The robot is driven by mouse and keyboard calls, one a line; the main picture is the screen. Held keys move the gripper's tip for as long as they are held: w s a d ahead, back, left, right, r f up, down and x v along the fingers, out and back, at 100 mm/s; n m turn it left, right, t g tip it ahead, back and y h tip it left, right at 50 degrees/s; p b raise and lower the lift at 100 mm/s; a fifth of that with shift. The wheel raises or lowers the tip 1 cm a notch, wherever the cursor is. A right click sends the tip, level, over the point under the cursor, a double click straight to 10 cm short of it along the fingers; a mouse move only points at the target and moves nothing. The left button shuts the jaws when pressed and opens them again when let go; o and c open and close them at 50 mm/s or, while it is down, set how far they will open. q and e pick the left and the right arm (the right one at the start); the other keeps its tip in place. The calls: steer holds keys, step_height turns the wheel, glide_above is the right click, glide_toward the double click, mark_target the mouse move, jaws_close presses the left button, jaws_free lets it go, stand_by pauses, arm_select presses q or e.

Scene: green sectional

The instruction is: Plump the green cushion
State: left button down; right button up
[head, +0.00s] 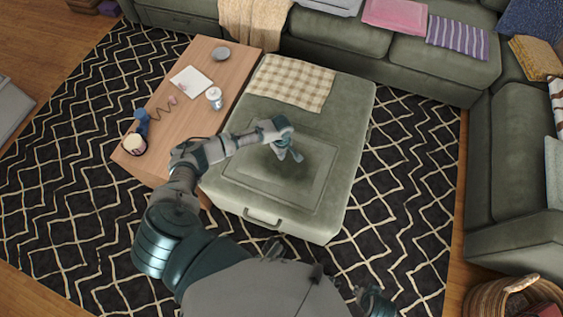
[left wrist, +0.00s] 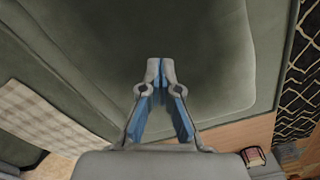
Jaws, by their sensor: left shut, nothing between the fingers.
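The green cushion (head: 312,185) appears as a flat, square, grey-green pad in the middle of the green ottoman top (head: 345,110); its edges blend with the ottoman. My left gripper (head: 291,158) points down over the middle of this pad, its fingers shut and empty. In the left wrist view the two fingertips (left wrist: 161,66) meet in front of the green surface (left wrist: 205,40). I cannot tell whether they touch it. My right gripper is not clearly seen.
A wooden table (head: 180,115) left of the ottoman holds a white jar (head: 214,98), a bowl (head: 221,54), paper (head: 191,82) and a candle (head: 134,145). A checked cloth (head: 290,82) lies on the ottoman's far end. A green sectional (head: 345,38) stands behind and right; patterned rug (head: 405,180) is clear between.

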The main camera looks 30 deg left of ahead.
arm_select(q)
steer(key=shift+s+f+p, duration=0.15)
steer(key=shift+f+p, duration=0.15)
steer(key=shift+p, duration=0.1)
stand_by(1.3)
steer(key=shift+r, duration=0.1)
steer(key=shift+r+p, duration=1.05)
steer(key=shift+p, duration=0.2)
steer(key=shift+f, duration=0.1)
steer(key=shift+f+b, duration=0.45)
steer(key=shift+f, duration=0.45)
steer(key=shift+f+p, duration=0.1)
steer(key=shift+p, duration=0.2)
stand_by(0.3)
